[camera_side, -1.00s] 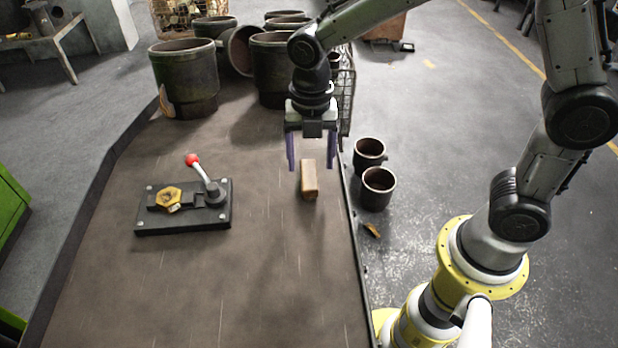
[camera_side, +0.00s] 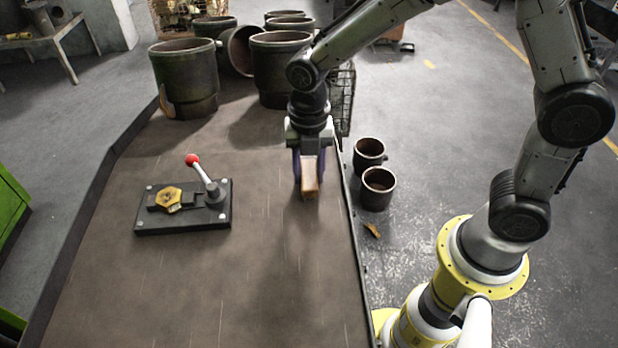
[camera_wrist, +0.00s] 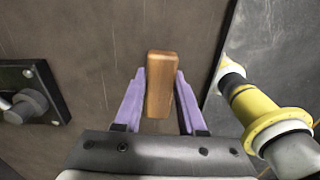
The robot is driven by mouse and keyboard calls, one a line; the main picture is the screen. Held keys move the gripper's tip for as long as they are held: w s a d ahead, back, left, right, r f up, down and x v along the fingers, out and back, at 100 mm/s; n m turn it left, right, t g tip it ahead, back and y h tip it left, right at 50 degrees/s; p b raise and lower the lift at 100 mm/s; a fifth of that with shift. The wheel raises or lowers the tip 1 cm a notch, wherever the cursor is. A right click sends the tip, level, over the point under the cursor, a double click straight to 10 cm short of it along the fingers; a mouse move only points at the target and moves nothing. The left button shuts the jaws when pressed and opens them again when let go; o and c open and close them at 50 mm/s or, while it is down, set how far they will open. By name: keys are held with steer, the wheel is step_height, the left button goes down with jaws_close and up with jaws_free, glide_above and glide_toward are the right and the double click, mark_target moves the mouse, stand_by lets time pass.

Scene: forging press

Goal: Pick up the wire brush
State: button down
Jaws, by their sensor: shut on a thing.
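The wire brush shows as a wooden block (camera_side: 310,178) on the brown table, near its right edge; no bristles are visible from these views. My gripper (camera_side: 309,182) is down at the table with one finger on each side of the block, shut on it. In the wrist view the brush's wooden back (camera_wrist: 161,84) lies between the purple fingers of my gripper (camera_wrist: 161,85), lengthwise along them. The brush appears still at table height; I cannot tell whether it touches the table.
A black clamp fixture (camera_side: 184,206) with a red-knobbed lever stands to the left on the table. Large dark pots (camera_side: 185,75) stand at the back. Two small cups (camera_side: 378,188) are beyond the right table edge. The table front is clear.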

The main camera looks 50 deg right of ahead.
mark_target(308, 170)
stand_by(0.3)
steer(key=shift+r, duration=0.55)
step_height(308, 170, up, 2)
steer(key=shift+r, duration=0.1)
steer(key=s+d+r, duration=0.4)
steer(key=s+r, duration=0.5)
steer(key=s, duration=0.4)
steer(key=shift+s+r, duration=0.2)
steer(key=shift+r, duration=0.15)
steer(key=shift+d, duration=0.1)
